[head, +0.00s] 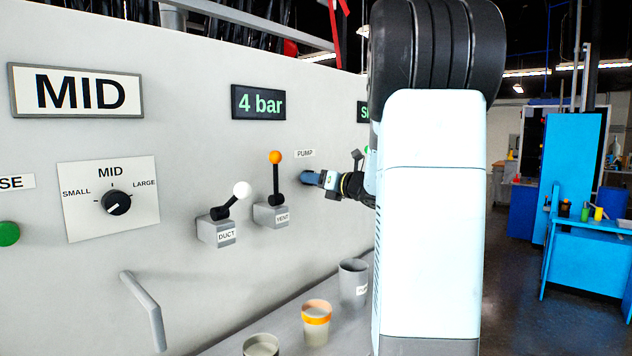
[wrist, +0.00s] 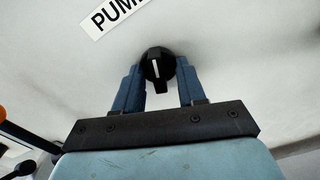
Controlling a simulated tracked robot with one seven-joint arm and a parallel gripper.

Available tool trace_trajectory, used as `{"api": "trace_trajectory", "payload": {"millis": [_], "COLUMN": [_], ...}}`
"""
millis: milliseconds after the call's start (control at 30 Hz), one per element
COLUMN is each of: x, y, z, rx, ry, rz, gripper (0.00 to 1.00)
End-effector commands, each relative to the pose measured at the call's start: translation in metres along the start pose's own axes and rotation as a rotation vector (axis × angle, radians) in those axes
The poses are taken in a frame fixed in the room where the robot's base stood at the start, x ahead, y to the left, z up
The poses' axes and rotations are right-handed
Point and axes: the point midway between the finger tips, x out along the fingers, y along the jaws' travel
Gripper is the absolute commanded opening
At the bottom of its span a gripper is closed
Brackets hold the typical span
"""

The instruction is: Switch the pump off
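The pump switch is a black rotary knob (wrist: 158,68) with a white line, below the PUMP label (wrist: 115,14) in the wrist view. The label also shows on the panel in the head view (head: 305,153). My gripper (wrist: 160,80) reaches to the panel with its two blue fingers on either side of the knob. I cannot tell whether the fingertips touch it. In the head view my gripper (head: 308,179) hides the knob, and my arm covers part of the panel to the right.
Left of the pump label are the VENT lever (head: 276,180) with an orange ball and the DUCT lever (head: 232,200) with a white ball. A display (head: 258,102) reads 4 bar.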

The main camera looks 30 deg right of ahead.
Motion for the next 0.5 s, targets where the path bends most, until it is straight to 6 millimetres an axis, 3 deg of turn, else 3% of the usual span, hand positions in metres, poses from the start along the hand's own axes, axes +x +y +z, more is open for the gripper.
{"api": "trace_trajectory", "payload": {"millis": [133,500], "x": [-0.0001,-0.0003], "y": [0.0001,0.0001], "z": [-0.0001,-0.0001], "rx": [0.0,0.0], "ry": [0.0,0.0], "rz": [0.0,0.0], "gripper": [0.39,0.04]}}
